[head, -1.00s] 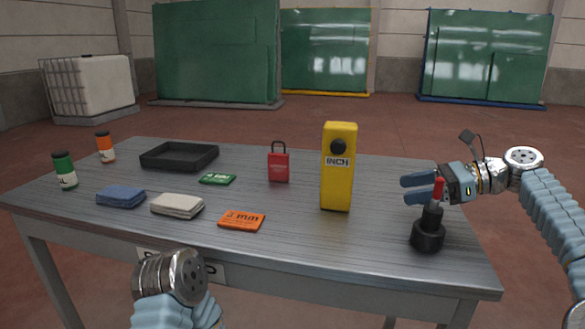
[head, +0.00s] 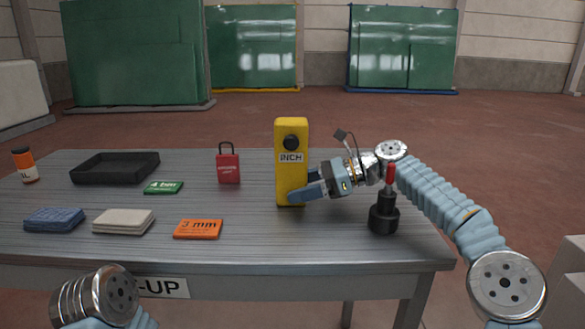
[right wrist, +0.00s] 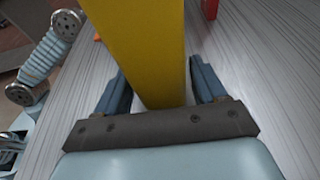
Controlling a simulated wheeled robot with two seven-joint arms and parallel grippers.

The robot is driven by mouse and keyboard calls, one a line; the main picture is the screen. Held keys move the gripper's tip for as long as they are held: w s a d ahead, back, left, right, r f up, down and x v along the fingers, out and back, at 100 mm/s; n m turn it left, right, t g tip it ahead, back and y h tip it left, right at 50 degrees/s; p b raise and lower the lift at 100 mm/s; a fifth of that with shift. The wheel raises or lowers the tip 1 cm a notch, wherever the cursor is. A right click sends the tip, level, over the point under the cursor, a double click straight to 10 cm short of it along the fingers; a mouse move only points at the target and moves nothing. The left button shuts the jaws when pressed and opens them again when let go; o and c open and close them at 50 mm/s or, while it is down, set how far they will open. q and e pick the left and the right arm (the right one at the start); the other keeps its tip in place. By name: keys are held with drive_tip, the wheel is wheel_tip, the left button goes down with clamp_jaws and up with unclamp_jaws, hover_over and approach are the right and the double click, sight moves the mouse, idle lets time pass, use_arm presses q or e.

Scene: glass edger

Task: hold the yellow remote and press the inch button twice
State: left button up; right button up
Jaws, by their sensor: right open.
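The yellow remote (head: 291,185) stands upright on the grey table, with a black round button (head: 291,142) above an INCH label. My right gripper (head: 308,188) is low at the remote's right side. In the right wrist view the remote (right wrist: 138,45) rises between the two open fingers (right wrist: 160,85), one on each side, with a visible gap at least on the left. My left arm shows at the bottom left of the head view, but its gripper fingers are out of view.
A black holder with a red tip (head: 384,215) stands just right of my right gripper. A red padlock (head: 228,167), an orange 3 mm block (head: 198,229), a green block (head: 163,187), folded cloths (head: 123,221) and a black tray (head: 115,167) lie to the left.

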drive_tip(key=shift+a+f, duration=0.2)
drive_tip(key=shift+a, duration=0.35)
drive_tip(key=c, duration=0.5)
use_arm(q)
clamp_jaws()
use_arm(e)
drive_tip(key=shift+c, duration=0.2)
idle(1.0)
